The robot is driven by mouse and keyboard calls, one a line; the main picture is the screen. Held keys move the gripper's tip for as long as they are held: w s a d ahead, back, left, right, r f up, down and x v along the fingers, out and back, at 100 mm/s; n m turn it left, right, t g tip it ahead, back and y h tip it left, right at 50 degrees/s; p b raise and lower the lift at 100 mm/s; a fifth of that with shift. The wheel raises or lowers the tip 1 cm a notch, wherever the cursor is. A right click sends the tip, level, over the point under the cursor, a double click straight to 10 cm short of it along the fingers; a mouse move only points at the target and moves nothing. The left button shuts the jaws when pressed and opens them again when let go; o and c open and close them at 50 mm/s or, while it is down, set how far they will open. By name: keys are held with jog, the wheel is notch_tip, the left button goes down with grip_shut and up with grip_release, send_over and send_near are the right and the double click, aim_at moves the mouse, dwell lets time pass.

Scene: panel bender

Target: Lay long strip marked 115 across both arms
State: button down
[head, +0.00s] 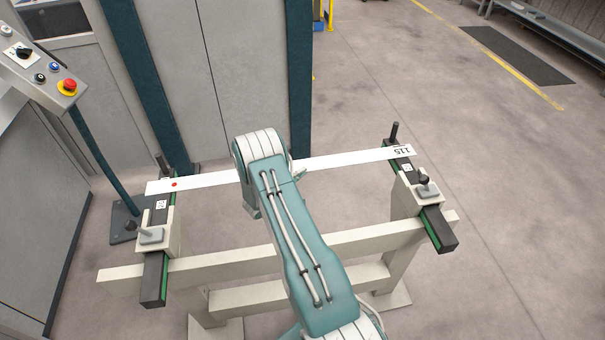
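The long white strip (345,161) spans from the left support arm (153,282) to the right support arm (439,232), near their far ends by the upright pins. Its label 115 reads upside down at the right end, and a red dot marks the left end. Both ends overlap the arms; I cannot tell whether it rests on them or hovers just above. My arm crosses in front of the strip's middle and hides it there. My gripper is almost wholly hidden behind my arm, so its fingers and grip cannot be made out.
A cream cross beam (350,240) on legs carries both arms. Clamp blocks with knobs (427,189) sit on them. A grey machine cabinet (170,60) stands close behind at left, with a control panel (50,72) at upper left.

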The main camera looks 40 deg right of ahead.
jog(key=shift+w+d, duration=0.5)
jog(key=shift+w, duration=0.3)
dwell(1.0)
jog(key=c, duration=0.7)
grip_release()
jog(key=a, duration=1.2)
jog(key=shift+s+r, duration=0.1)
jog(key=shift+s, duration=0.25)
